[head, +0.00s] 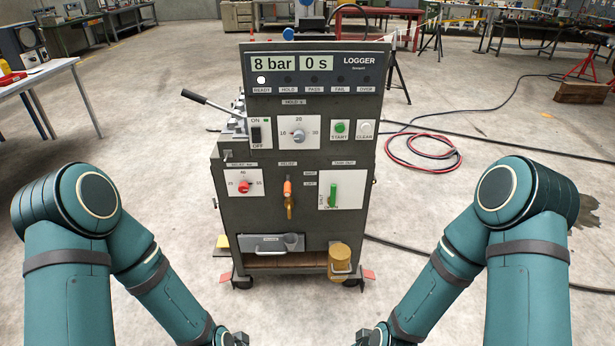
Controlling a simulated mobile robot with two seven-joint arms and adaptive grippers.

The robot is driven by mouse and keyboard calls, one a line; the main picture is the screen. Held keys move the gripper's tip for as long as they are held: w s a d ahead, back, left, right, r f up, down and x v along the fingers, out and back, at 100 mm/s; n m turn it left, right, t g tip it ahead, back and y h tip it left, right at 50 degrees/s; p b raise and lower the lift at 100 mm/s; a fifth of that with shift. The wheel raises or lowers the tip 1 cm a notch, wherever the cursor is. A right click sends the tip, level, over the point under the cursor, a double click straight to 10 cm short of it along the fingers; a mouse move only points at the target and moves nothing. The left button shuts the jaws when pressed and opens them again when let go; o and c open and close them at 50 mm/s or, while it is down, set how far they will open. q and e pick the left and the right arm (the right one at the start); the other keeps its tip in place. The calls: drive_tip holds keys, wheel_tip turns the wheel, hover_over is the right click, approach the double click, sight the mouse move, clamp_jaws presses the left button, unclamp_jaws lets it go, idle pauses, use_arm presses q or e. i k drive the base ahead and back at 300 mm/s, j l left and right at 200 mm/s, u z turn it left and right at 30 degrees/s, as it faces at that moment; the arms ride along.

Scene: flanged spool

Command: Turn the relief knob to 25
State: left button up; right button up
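The relief knob (244,186) is a small red knob on a white plate at the lower left of the grey test cart's front. Marks around it appear to read 25 at left, 40 at top and 55 at right. Its pointer is too small to read. My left gripper (237,339) is only partly in view at the bottom edge, well below and in front of the knob and apart from it. My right gripper (364,339) is also cut off at the bottom edge, right of centre. Neither visibly touches anything. Their fingers are mostly hidden.
The cart (330,238) also carries a grey hold knob (298,136), green start button (340,128), ON/OFF switch (256,134), orange-handled lever (288,190), green handle (333,195) and drawer (268,245). The display (300,63) shows 8 bar, 0 s. A red hose (420,150) lies on the floor.

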sight(243, 187)
drive_tip(key=i+j+u, duration=0.25)
drive_tip(key=i+j, duration=0.2)
drive_tip(key=i+j+u, duration=0.3)
drive_tip(key=i+j, duration=0.1)
drive_tip(key=i, duration=0.1)
